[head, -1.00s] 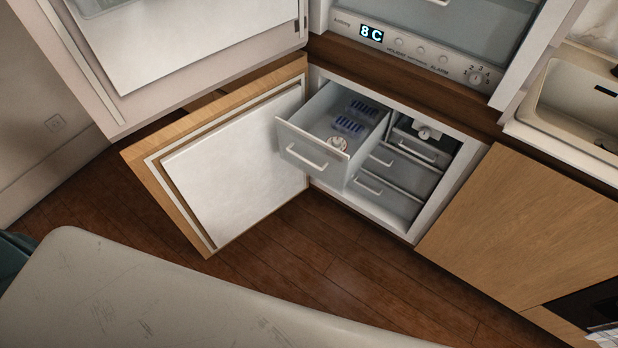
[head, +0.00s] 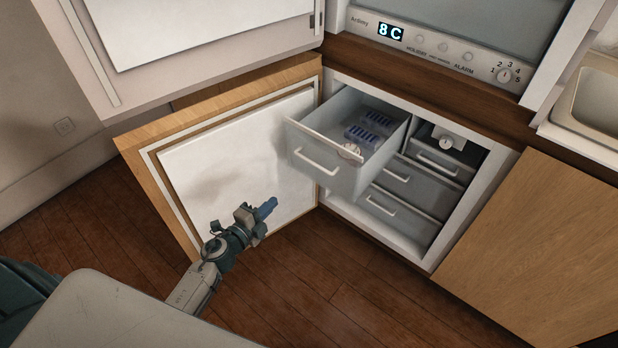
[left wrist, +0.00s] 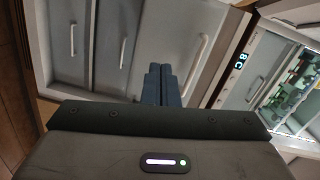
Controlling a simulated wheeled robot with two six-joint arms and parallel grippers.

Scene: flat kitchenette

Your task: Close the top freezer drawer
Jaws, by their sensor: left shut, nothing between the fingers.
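My right gripper is not in view.
The wood-edged freezer door (head: 215,165) stands open on the left. Lower drawers (head: 400,208) are inside the compartment. The fridge panel showing 8 C (head: 391,32) and its open door are above. A pale surface (head: 100,315) lies at the front left; the floor between is clear.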

